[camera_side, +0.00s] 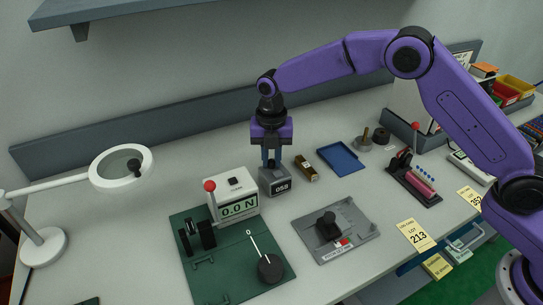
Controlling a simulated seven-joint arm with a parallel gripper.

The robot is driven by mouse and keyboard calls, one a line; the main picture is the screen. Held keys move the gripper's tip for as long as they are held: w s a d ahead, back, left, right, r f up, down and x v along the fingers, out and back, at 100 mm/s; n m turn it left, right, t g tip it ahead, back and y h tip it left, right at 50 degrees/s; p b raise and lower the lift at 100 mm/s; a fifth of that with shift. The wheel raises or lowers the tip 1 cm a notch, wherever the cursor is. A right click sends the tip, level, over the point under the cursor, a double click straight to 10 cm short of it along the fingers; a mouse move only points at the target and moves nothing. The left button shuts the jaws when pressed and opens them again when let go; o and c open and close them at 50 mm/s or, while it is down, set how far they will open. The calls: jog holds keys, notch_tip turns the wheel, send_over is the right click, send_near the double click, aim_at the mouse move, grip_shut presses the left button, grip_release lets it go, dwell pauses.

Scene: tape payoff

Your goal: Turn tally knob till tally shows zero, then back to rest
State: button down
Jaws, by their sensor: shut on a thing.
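The tally (268,188) is a small grey box on the table with a dark display on its front. The display seems to read 058, though the digits are small. My gripper (271,161) points straight down from above and its fingers reach the top of the tally. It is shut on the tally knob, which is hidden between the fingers.
Left of the tally stands a white force gauge (238,207) showing 0.0 N, beside a red-knobbed lever (210,187) on a green plate (217,270). A grey plate with a black block (328,227) lies at front right. A brown-and-gold block (306,168) and a blue tray (341,159) are close on the right. A lamp (121,166) stands at left.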

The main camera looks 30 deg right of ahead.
aim_at(272, 161)
jog(key=shift+m, duration=0.6)
jog(key=c, duration=1)
grip_release()
notch_tip(272, 161, up, 18)
jog(key=shift+f, duration=0.25)
